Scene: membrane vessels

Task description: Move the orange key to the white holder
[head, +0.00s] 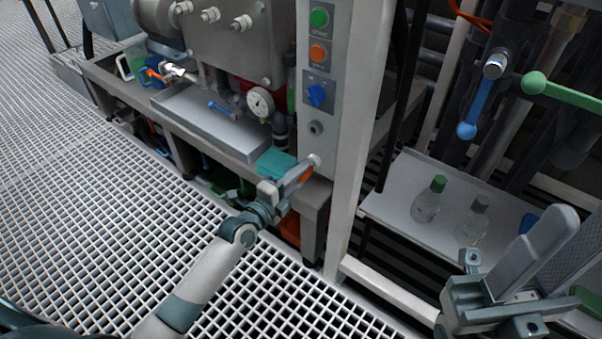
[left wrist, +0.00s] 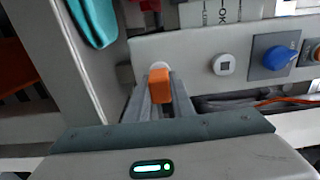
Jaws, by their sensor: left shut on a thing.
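The orange key (head: 306,174) is between the fingers of my left gripper (head: 300,178), at the lower part of the grey control panel. In the left wrist view the orange key (left wrist: 160,86) shows between the shut fingertips. The white holder (head: 315,159) is on the panel right at the fingertips; its rim (left wrist: 158,65) shows just behind the key. I cannot tell whether the key is seated in it. A lock switch with a dark centre (head: 315,128) sits above the holder. My right gripper (head: 545,250) is at the lower right, empty, its fingers apart.
The panel also bears a blue knob (head: 317,95), an orange button (head: 318,53) and a green button (head: 319,17). A teal cloth (head: 276,163) lies on the bench edge beside my left gripper. A white shelf (head: 390,205) with two bottles stands right of the post.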

